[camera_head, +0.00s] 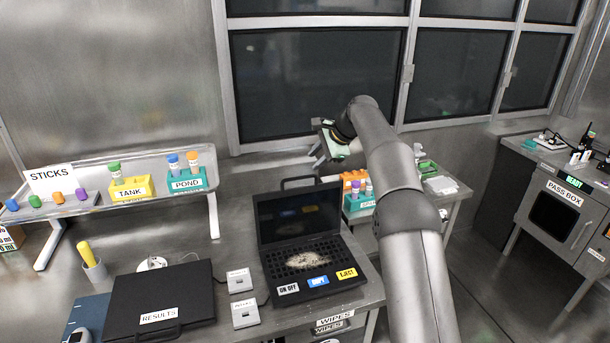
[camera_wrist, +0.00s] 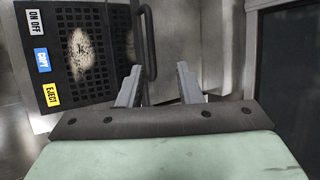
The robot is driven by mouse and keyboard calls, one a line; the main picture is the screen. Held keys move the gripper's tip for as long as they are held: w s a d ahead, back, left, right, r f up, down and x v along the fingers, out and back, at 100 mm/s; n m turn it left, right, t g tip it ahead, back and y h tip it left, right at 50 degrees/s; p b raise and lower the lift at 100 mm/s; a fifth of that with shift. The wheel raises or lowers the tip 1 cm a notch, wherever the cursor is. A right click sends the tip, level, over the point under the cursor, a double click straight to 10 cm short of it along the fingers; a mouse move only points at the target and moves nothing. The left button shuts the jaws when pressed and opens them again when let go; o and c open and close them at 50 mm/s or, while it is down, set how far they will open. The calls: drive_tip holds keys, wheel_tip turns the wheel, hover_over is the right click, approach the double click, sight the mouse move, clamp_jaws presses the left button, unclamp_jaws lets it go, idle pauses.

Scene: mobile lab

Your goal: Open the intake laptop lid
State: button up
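A black laptop (camera_head: 300,251) stands open on the bench in the head view, its dark screen (camera_head: 298,212) raised. Its keyboard has a pale smudge and labels ON OFF, COPY and a yellow one. It also shows at the upper left of the wrist view (camera_wrist: 60,95), where the yellow label reads EJECT. A second laptop, labelled RESULTS (camera_head: 165,285), is shut at the left. I cannot read an intake label on the open one. My gripper (camera_wrist: 158,68) is open and empty, fingers apart, above and behind the open laptop; in the head view its fingertips are hard to make out.
A black handle (camera_wrist: 149,45) stands behind the laptop screen. Two small grey boxes (camera_head: 246,321) sit between the laptops. A teal rack with tubes (camera_head: 357,205) stands to the right of the screen. A window wall is at the back. The TANK rack (camera_head: 131,190) stands on a left shelf.

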drive_tip(key=v, duration=0.7)
drive_tip(key=shift+a, duration=0.2)
drive_tip(key=s+d+f+n+g+h, duration=0.1)
drive_tip(key=s+d+n+h, duration=0.15)
drive_tip(key=s, duration=1.05)
drive_tip(key=s+d+f+n+g+h, duration=0.15)
drive_tip(key=s+d+n, duration=0.25)
drive_tip(key=s, duration=0.9)
drive_tip(key=s+d+f+n, duration=0.1)
drive_tip(key=s+f, duration=0.3)
drive_tip(key=s, duration=0.4)
drive_tip(key=s+d+f+n+h, duration=0.1)
drive_tip(key=s+d+f+n, duration=0.1)
drive_tip(key=s, duration=0.6)
drive_tip(key=s+d+f+n+h+b, duration=0.1)
drive_tip(key=s+f+n, duration=0.2)
drive_tip(key=s+f, duration=0.3)
drive_tip(key=s, duration=0.3)
drive_tip(key=shift+d+f, duration=0.2)
drive_tip(key=shift+f, duration=0.1)
drive_tip(key=shift+s+g, duration=0.1)
drive_tip(key=shift+g, duration=0.15)
